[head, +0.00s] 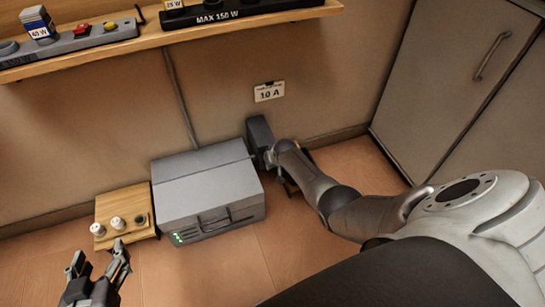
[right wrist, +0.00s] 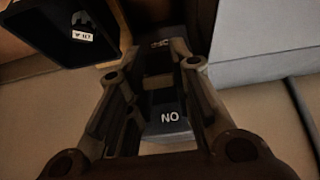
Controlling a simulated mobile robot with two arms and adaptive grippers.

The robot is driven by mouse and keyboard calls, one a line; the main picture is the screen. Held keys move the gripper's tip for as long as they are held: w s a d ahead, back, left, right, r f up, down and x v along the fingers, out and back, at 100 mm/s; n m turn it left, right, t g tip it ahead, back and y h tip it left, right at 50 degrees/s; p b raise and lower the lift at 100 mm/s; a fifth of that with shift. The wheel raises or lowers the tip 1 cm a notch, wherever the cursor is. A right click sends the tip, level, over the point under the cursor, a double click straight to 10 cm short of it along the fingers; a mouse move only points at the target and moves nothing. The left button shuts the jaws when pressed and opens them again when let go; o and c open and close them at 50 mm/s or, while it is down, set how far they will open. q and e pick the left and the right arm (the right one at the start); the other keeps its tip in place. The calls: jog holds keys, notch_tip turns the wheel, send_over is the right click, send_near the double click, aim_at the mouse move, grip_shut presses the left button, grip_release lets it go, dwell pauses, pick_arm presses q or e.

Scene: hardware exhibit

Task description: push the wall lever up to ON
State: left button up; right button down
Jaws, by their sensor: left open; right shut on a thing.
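The wall lever's dark grey switch box (head: 259,134) is on the wall, right of the grey case. In the right wrist view its face (right wrist: 168,118) carries a white ON mark, seen upside down. My right gripper (right wrist: 157,68) is at the box, with its fingers on both sides of the lever; it is shut on it. The lever itself is mostly hidden by the fingers, so its exact position is not clear. My left gripper (head: 100,258) is open and empty at the lower left, in front of a small wooden board.
A grey case (head: 205,185) with green lights stands left of the switch box. The wooden board (head: 124,205) holds small knobs. A shelf (head: 150,38) with lamp fixtures runs above. A cabinet (head: 455,75) stands right.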

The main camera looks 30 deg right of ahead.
jog(key=shift+r, duration=0.1)
dwell(0.5)
jog(key=c, duration=1.3)
grip_release()
jog(key=shift+v, duration=5.95)
jog(key=shift+w, duration=0.1)
